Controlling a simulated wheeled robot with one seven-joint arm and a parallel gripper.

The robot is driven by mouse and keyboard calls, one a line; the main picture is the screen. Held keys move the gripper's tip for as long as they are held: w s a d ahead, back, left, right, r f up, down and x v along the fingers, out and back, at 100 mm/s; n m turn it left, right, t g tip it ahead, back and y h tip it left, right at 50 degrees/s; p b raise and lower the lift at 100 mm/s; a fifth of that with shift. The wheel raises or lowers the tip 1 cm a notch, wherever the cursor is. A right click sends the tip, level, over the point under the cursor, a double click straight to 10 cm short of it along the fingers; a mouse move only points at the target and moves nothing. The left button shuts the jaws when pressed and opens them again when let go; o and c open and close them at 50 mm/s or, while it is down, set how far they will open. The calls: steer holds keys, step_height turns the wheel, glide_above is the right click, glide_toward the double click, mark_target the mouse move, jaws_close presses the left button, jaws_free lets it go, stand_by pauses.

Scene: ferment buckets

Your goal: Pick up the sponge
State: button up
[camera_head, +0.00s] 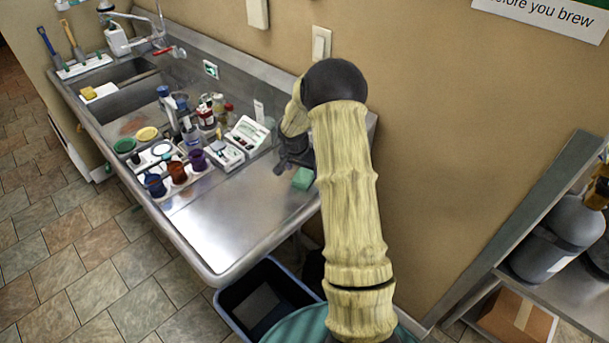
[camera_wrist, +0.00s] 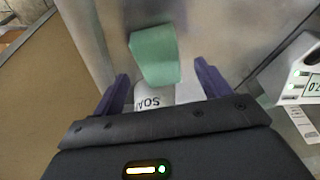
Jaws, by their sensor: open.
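A green block (camera_head: 303,179), which looks like a sponge, is at the right end of the steel counter. In the wrist view the green block (camera_wrist: 154,55) shows ahead of and between the fingers, with most of it beyond the tips. A white surface lettered "SOA" (camera_wrist: 153,101) shows just below it, partly hidden by my gripper; I cannot tell whether the two are joined. My gripper (camera_wrist: 162,74) is open, with a finger on each side and nothing clearly held. In the head view my gripper (camera_head: 293,152) is just above and left of the block.
A small yellow block (camera_head: 88,93) lies by the sink at the far left. A white meter (camera_head: 248,134), several bottles and coloured cups (camera_head: 177,172) stand left of my gripper. The wall is close behind. The counter's front right is clear; a bin (camera_head: 265,300) stands below.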

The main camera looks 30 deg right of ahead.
mark_target(304, 174)
steer(key=x, duration=0.2)
steer(key=shift+d+f, duration=0.15)
steer(key=shift+f, duration=0.15)
steer(key=shift+f, duration=0.3)
stand_by(0.8)
steer(key=c, duration=1.1)
steer(key=shift+r, duration=0.2)
